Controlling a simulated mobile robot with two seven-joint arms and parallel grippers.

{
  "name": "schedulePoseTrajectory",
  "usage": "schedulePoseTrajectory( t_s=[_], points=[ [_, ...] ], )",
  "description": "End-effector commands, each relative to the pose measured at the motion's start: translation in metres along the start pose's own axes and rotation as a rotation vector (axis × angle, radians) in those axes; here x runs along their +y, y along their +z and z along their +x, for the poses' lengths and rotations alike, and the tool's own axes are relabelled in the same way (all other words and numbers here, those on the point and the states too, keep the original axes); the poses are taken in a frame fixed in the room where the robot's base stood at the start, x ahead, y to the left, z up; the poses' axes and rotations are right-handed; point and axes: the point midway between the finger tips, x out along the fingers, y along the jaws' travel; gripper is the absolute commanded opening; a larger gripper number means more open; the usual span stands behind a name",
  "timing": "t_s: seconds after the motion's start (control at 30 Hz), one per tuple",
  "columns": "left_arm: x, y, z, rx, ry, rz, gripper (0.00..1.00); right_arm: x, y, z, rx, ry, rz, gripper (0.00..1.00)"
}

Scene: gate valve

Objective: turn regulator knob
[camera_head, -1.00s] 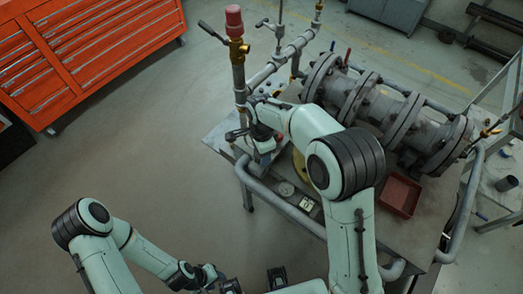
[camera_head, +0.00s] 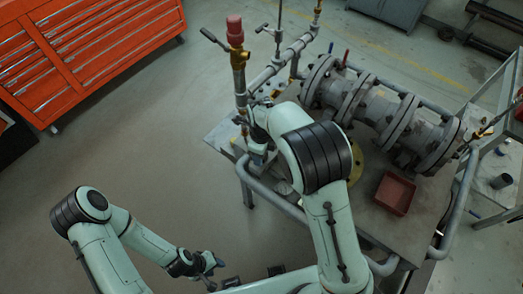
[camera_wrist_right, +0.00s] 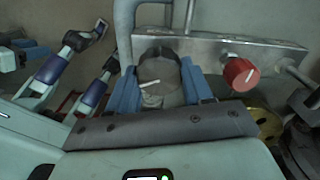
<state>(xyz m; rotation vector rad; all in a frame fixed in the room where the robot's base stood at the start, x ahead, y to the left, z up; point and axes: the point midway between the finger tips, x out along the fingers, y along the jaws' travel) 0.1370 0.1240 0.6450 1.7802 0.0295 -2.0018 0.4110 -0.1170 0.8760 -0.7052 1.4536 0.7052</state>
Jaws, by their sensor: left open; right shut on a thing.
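In the right wrist view, a round grey knob (camera_wrist_right: 158,72) with a white pointer mark sits between the two blue fingers of my right gripper (camera_wrist_right: 161,86). The fingers are closed on its sides. A red knob (camera_wrist_right: 240,74) stands to the right on the same grey metal block (camera_wrist_right: 205,48), apart from the fingers. In the head view, my right gripper is at the left end of the workbench (camera_head: 225,135), mostly hidden by my own arm, and the grey knob cannot be made out. My left gripper (camera_head: 213,272) is open and empty, away from the bench at the bottom.
A large flanged pipe (camera_head: 385,110) lies along the bench, with a red tray (camera_head: 395,193) in front. An upright pipe (camera_head: 239,80) with a red-capped brass valve (camera_head: 236,40) rises by my right gripper. A grey rail runs round the bench. Floor at left is clear before the orange cabinet (camera_head: 90,60).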

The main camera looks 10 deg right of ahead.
Motion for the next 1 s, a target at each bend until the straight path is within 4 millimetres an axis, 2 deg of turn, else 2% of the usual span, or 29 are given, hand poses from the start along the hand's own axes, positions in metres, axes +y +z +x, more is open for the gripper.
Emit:
schedulePoseTrajectory(
  t_s=[0.3,0.73,0.77,0.8,0.83,1.0],
  points=[
    [0.0032,-0.0034,-0.0056,0.005,0.002,0.002,0.43,-0.0003,0.0007,-0.0012,-0.002,-0.002,0.077,0.20],
    [0.0032,-0.0034,-0.0057,0.005,0.002,0.002,0.43,-0.0003,0.0007,-0.0007,-0.003,-0.002,0.084,0.20],
    [0.0032,-0.0034,-0.0057,0.005,0.002,0.002,0.43,-0.0003,0.0007,-0.0007,-0.003,-0.002,0.084,0.60],
    [0.0032,-0.0034,-0.0056,0.005,0.002,0.002,0.43,-0.0003,0.0007,-0.0007,-0.003,-0.002,0.084,0.73],
    [0.0032,-0.0034,-0.0056,0.005,0.002,0.002,0.43,-0.0003,0.0007,-0.0006,-0.002,-0.002,0.084,0.76],
    [0.0032,-0.0034,-0.0056,0.005,0.002,0.002,0.43,-0.0001,0.0004,-0.0004,-0.001,-0.001,0.083,0.76]
  ],
)
